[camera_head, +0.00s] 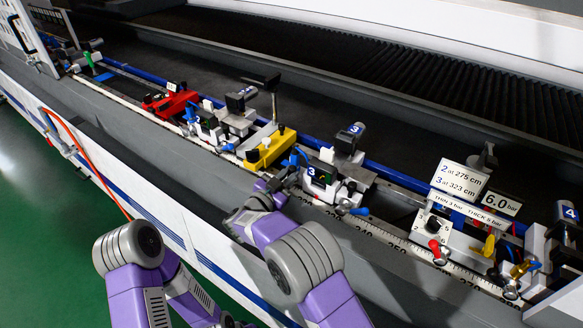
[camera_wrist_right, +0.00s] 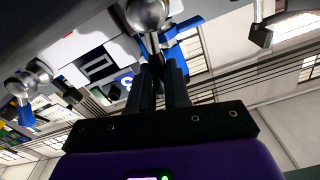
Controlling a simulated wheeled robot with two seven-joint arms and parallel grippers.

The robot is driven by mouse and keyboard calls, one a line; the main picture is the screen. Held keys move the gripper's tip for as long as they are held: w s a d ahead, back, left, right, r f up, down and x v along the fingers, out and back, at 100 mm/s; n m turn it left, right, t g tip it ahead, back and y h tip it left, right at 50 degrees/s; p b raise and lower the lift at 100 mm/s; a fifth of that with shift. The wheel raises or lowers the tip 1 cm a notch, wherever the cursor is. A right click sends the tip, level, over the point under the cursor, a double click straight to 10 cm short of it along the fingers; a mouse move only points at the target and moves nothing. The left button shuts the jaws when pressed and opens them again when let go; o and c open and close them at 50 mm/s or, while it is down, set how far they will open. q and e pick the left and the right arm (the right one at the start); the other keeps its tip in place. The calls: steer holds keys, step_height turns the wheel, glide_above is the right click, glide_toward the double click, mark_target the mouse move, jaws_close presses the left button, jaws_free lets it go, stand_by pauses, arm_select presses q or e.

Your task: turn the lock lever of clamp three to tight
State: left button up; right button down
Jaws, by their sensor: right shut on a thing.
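Clamp three (camera_head: 322,176), marked with a "3" label, sits on the rail right of the yellow block. My right gripper (camera_head: 285,182) reaches its left front side, and the arm hides part of that area. A blue part (camera_head: 300,157) shows just above the gripper. In the right wrist view the fingers (camera_wrist_right: 163,82) are shut on the lock lever, whose slim metal stem runs down from a silver ball (camera_wrist_right: 148,14). The lever's held end is hidden between the fingers. My left arm shows at lower left, but its gripper is not visible.
A yellow block (camera_head: 268,150) and a red block (camera_head: 172,102) stand along the rail to the left. A sign (camera_head: 461,180), a pressure panel with a red knob (camera_head: 438,252) and clamp four (camera_head: 567,212) are to the right. The dark bed behind is clear.

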steer(key=shift+w+a+r+n+p, duration=0.2)
steer(key=shift+a+r+n+p, duration=0.1)
steer(key=shift+n+p, duration=0.45)
steer(key=shift+w+a+f+n+p, duration=0.2)
steer(key=shift+w+a+n+p, duration=0.1)
steer(key=shift+n+p, duration=0.45)
steer(key=c, duration=1.1)
jaws_free()
steer(key=v, duration=0.7)
steer(key=shift+s+a, duration=0.2)
steer(key=shift+s, duration=0.1)
